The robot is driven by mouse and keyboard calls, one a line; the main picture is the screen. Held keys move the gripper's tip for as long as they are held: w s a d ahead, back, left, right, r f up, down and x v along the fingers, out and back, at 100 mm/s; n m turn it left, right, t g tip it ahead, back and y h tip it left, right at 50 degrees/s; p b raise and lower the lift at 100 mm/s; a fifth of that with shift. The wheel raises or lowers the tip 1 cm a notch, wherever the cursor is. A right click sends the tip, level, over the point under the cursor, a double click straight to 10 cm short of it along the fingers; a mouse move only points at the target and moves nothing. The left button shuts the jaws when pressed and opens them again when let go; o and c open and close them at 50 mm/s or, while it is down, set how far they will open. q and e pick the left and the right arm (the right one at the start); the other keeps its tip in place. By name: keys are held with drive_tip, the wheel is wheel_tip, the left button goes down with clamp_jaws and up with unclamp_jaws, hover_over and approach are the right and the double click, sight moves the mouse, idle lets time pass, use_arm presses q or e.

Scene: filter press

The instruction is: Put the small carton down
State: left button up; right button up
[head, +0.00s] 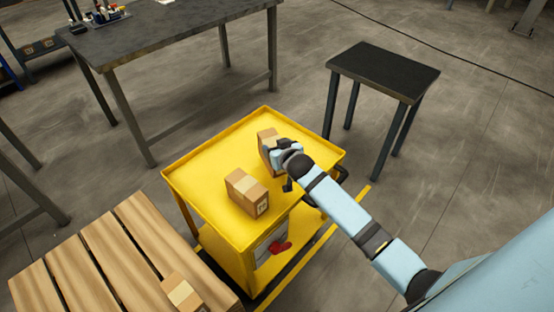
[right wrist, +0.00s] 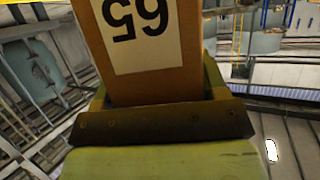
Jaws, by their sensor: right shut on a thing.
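My right gripper (head: 274,151) is shut on a small brown carton (head: 266,136) over the far right part of the yellow cart top. I cannot tell whether this carton touches the cart. In the right wrist view, the held carton (right wrist: 150,70) fills the middle, with a white label reading 65 upside down. The gripper and arm hide part of it in the head view. My left gripper is not in view.
A second carton (head: 246,191) sits on the yellow cart (head: 200,166), nearer the front. Another carton (head: 183,294) lies on a wooden pallet (head: 128,246). A small black table (head: 384,69) stands right of the cart, a long workbench (head: 165,30) behind. The cart's left part is clear.

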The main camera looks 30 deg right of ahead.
drive_tip(key=shift+f+b, duration=0.45)
drive_tip(key=shift+f, duration=1.7)
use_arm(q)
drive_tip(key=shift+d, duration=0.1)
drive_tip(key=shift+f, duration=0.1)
use_arm(e)
drive_tip(key=shift+f, duration=0.1)
drive_tip(key=o, duration=1.2)
